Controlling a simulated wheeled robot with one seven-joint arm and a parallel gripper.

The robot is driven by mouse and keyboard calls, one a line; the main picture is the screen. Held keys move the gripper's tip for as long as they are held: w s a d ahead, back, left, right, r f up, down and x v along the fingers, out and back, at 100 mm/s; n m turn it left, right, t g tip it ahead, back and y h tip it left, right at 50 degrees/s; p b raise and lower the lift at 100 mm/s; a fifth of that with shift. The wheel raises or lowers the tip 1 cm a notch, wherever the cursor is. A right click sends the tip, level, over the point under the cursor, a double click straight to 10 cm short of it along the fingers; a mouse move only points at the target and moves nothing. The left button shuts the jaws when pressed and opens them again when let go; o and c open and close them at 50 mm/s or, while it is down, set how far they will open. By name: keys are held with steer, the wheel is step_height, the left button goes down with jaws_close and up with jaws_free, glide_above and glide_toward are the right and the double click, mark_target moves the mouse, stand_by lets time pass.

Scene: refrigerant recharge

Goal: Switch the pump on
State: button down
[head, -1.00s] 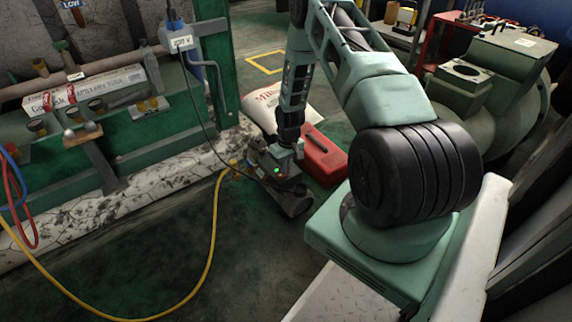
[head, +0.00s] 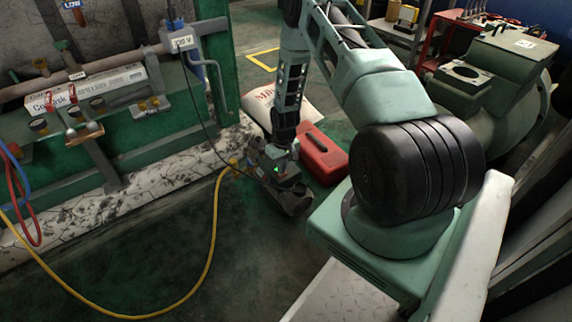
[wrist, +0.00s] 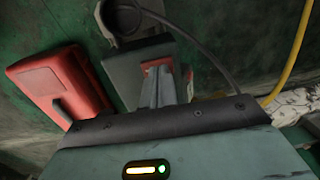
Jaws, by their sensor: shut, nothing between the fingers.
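The pump (head: 294,199) is a dark grey-green unit standing on the floor at the middle of the head view, with the yellow hose close to its left. In the wrist view the pump (wrist: 130,75) shows a flat grey casing and a dark round end. A small red part (wrist: 153,66), seemingly its switch, shows on the casing at my fingertips. My gripper (wrist: 160,72) is shut and empty, with its fingertips at or just over the red part; I cannot tell if they touch. The fingers partly hide it, so its position is unclear.
A red case (head: 321,157) lies right beside the pump, with a white sack (head: 300,103) behind. A yellow hose (head: 214,235) loops over the floor at left. A dark cable (head: 195,95) hangs from the 220 V box (head: 180,41). A green tank unit (head: 500,85) stands right.

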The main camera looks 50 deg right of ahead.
mark_target(289, 171)
steer(key=d+r+p, duration=0.3)
steer(key=r+p, duration=0.2)
steer(key=r, duration=0.8)
steer(key=shift+s+p, duration=0.35)
steer(key=shift+p, duration=0.05)
steer(key=shift+d+r, duration=0.1)
steer(key=w+a+r+n, duration=0.1)
steer(key=a+r+n, duration=0.1)
steer(key=a+r, duration=0.9)
steer(key=a+r+n, duration=0.2)
steer(key=a+r, duration=0.5)
steer(key=a, duration=0.7)
steer(key=s+a+r+n, duration=0.3)
steer(key=s+a+r, duration=0.5)
steer(key=s+a, duration=0.3)
steer(key=s+a+r+n, duration=0.2)
steer(key=s+a, duration=0.1)
steer(key=s, duration=0.3)
steer(key=s+a+r+n, duration=0.1)
steer(key=s+a+r, duration=0.2)
steer(key=s, duration=0.4)
step_height(289, 171, up, 34)
steer(key=p, duration=3.4)
